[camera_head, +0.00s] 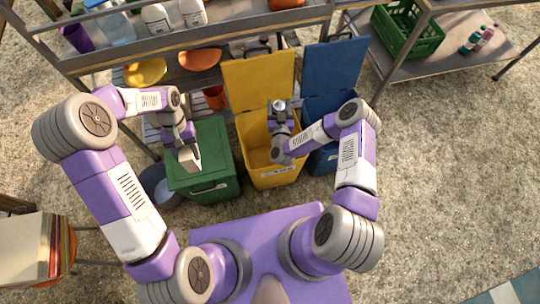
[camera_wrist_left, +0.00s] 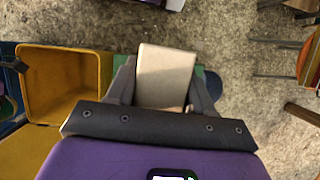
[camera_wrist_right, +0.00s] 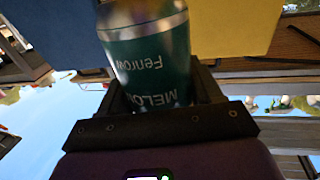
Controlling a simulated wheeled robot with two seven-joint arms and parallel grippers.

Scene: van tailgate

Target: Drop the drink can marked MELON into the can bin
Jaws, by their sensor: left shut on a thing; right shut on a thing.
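The MELON drink can (camera_wrist_right: 150,65), dark green with a silver rim, is held in my right gripper (camera_wrist_right: 165,95); its lettering appears upside down in the right wrist view. In the head view the can (camera_head: 279,105) is above the open yellow bin (camera_head: 274,178), with my right gripper (camera_head: 280,117) around it. My left gripper (camera_head: 183,146) is shut on a beige box-like object (camera_head: 188,158) above the closed green bin (camera_head: 205,190). This object also shows in the left wrist view (camera_wrist_left: 165,75). The blue bin (camera_head: 324,160) is open, partly hidden by my right arm. Bin labels are unreadable.
The yellow lid (camera_head: 258,80) and blue lid (camera_head: 336,65) stand raised behind their bins. A shelf (camera_head: 180,40) with bottles and bowls runs behind. A green crate (camera_head: 408,35) stands on a rack at upper right. The gravel at right (camera_head: 450,180) is clear.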

